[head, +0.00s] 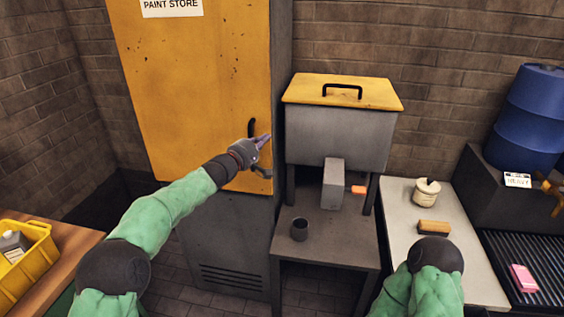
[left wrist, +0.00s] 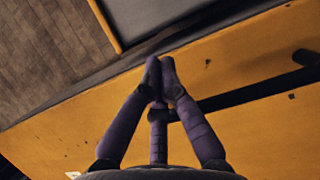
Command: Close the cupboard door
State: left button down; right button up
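The yellow cupboard door (head: 195,85) with a "PAINT STORE" sign (head: 172,7) is at the left middle of the head view. It lies flush or nearly flush with the grey cupboard body (head: 280,80); I cannot tell if a small gap is left. The dark door handle (head: 251,127) is near its right edge and shows in the left wrist view (left wrist: 265,92). My left gripper (head: 265,139) is at the handle, partly hiding it. Its purple fingers (left wrist: 160,66) have their tips together. I cannot tell whether they enclose the handle. My right gripper is not seen.
A grey cabinet with a yellow lid (head: 345,91) stands right of the cupboard, above a low table with a dark cup (head: 299,229). A bench with a pot (head: 426,191) and brush (head: 433,228) is further right. A yellow crate (head: 38,262) sits at left.

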pick_arm(q)
jog(key=shift+s+d+b, duration=0.95)
jog(key=shift+s+d, duration=1.6)
jog(key=shift+s, duration=2.05)
jog(key=s+a+f+m+g+y, duration=0.1)
jog(key=s+a+f+g+y, duration=0.2)
jog(key=f, duration=1)
jog(key=s+a+f+m+g+p, duration=0.1)
jog(key=s+f+g, duration=0.3)
jog(key=f, duration=0.9)
jog(key=s+a+f+m+g+y, duration=0.1)
jog(key=s+a+f+g+y, duration=0.3)
jog(key=f, duration=0.8)
jog(key=s+a+f+m+g, duration=0.1)
jog(key=s+a+f+m, duration=0.25)
jog(key=s+f, duration=1.05)
jog(key=s+f+m+g+h+p, duration=0.1)
jog(key=s+f+m+g, duration=0.1)
jog(key=s, duration=1.6)
jog(key=shift+f+g, duration=0.3)
jog(key=shift+f, duration=0.3)
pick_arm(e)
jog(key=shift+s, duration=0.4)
